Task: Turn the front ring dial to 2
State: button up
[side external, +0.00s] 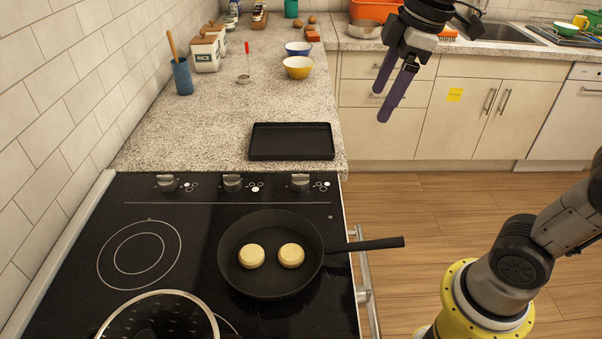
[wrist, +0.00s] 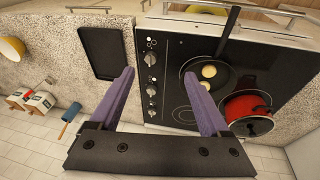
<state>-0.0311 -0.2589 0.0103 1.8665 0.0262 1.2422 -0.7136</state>
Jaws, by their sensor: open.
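Three silver dials stand in a row on the black glass cooktop (side external: 75,255). The one nearest the oven-handle edge (side external: 300,182) is on the right in the side view and topmost in the wrist view (wrist: 150,59). The middle dial (side external: 232,183) and the far-left dial (side external: 167,183) sit beside small ring symbols. The dials' settings are too small to read. My gripper (side external: 382,104) has purple fingers and is open and empty, high up and to the right of the cooktop, apart from the dials. Its spread fingers also show in the wrist view (wrist: 160,78).
A black frying pan (side external: 268,288) with two round pale pieces sits on the cooktop, its handle (side external: 375,244) past the front edge. A red pot (wrist: 246,106) with a glass lid stands nearby. A black tray (side external: 290,141) lies on the counter beside the dials. Space above them is clear.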

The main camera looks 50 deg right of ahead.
jog(key=w+a+f+n+g, duration=0.1)
jog(key=w+n, duration=0.1)
jog(key=w, duration=0.5)
jog(key=g, duration=0.3)
send_over(301, 181)
jog(key=w+d, duration=0.1)
notch_tip(301, 181, down, 9)
jog(key=shift+n, duration=0.4)
notch_tip(301, 181, down, 14)
jog(key=shift+s+a+f, duration=0.1)
jog(key=shift+s+a, duration=0.05)
grip_shut()
